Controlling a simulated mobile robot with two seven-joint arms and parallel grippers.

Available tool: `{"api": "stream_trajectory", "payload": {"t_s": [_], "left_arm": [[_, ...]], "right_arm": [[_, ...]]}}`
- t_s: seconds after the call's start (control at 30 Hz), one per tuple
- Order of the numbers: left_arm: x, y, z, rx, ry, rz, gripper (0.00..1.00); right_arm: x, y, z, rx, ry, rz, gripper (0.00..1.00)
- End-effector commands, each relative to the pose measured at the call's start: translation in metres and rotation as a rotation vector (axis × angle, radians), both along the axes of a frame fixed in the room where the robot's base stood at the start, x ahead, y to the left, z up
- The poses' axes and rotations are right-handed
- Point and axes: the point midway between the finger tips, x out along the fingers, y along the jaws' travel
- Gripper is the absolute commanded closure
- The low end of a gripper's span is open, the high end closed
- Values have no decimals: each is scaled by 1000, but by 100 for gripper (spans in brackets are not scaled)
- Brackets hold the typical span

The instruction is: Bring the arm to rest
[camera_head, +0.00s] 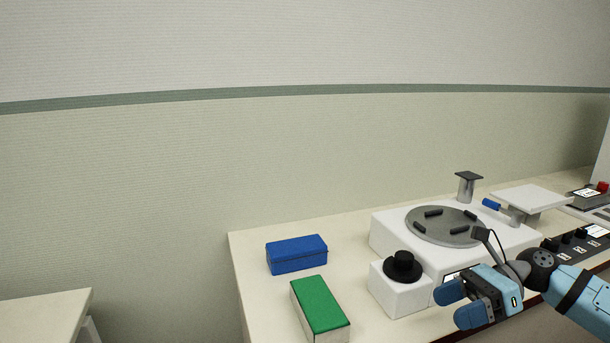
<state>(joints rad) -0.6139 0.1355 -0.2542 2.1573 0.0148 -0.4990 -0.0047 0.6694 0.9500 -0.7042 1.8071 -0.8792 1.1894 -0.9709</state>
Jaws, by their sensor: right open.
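My right arm comes in from the right edge, with blue links and a black wrist. My right gripper (459,305) has two rounded blue fingers, which are apart with nothing seen between them. It is at the front of the counter, in front of a white machine (384,232) and its small block with a black knob (402,268). My left gripper does not show.
A green-topped box (319,303) and a blue box (296,253) lie on the counter (251,273), left of the machine. The machine bears a round grey plate (440,227). A black control panel (583,245) is at right. Another pale surface (40,314) is at lower left.

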Motion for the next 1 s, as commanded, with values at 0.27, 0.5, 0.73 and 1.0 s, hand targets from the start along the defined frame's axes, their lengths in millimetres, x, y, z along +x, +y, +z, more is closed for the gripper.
{"api": "stream_trajectory", "payload": {"t_s": [0.27, 0.5, 0.73, 1.0], "left_arm": [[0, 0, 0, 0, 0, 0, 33], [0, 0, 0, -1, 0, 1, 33], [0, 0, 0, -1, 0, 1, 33], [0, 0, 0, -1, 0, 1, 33]], "right_arm": [[-20, 8, -59, 375, 589, -475, 33], [-43, -23, -129, 630, 1146, -916, 33], [-97, -66, -210, 812, 1637, -1365, 33], [-168, -100, -272, 918, 1963, -1766, 33]]}}
